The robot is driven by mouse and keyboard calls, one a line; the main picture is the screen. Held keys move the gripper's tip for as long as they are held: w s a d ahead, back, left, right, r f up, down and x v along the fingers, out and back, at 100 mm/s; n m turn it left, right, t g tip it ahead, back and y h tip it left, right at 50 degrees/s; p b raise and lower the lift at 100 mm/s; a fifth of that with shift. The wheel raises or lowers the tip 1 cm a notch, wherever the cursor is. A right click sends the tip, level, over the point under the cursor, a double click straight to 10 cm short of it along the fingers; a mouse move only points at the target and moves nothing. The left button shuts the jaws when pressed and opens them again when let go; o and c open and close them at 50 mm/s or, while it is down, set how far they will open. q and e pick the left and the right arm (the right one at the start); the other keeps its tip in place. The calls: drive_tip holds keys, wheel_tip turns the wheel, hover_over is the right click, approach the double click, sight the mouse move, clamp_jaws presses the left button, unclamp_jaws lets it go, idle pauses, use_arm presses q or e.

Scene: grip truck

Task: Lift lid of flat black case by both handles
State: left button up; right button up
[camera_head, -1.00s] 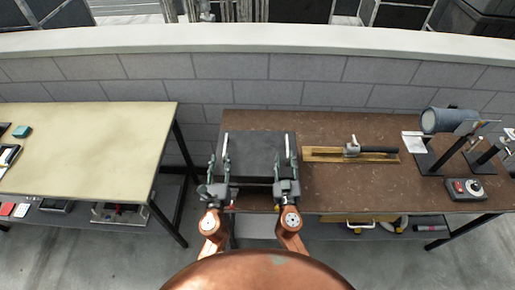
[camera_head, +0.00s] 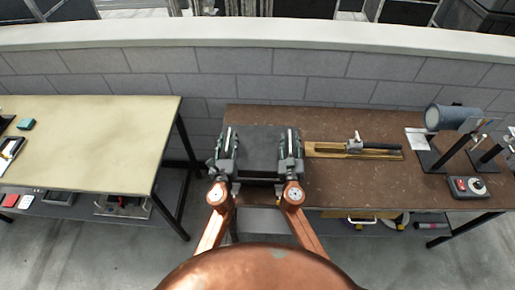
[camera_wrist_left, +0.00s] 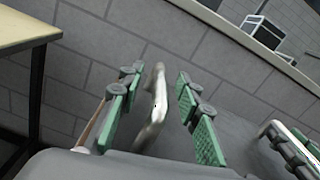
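The flat black case (camera_head: 258,147) lies on the left part of the brown workbench, its dark top showing between my grippers. My left gripper (camera_head: 228,138) is over the case's left side. In the left wrist view its green-padded fingers (camera_wrist_left: 158,98) stand apart, one on each side of a silver handle (camera_wrist_left: 153,118), with gaps showing. My right gripper (camera_head: 291,141) is over the case's right side, and its fingers look apart in the head view. It partly shows at the right edge of the left wrist view (camera_wrist_left: 290,150). The right handle's contact is hidden.
A wooden-based tool (camera_head: 355,149) lies right of the case on the brown bench (camera_head: 400,185). A blue-grey cylinder (camera_head: 450,118) on a stand and a small control box (camera_head: 468,187) are farther right. A beige table (camera_head: 90,140) stands left across a gap. A block wall (camera_head: 300,75) is behind.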

use_arm(q)
drive_tip(key=shift+w, duration=0.2)
use_arm(e)
drive_tip(key=shift+w, duration=0.15)
use_arm(q)
clamp_jaws()
use_arm(e)
clamp_jaws()
idle(0.4)
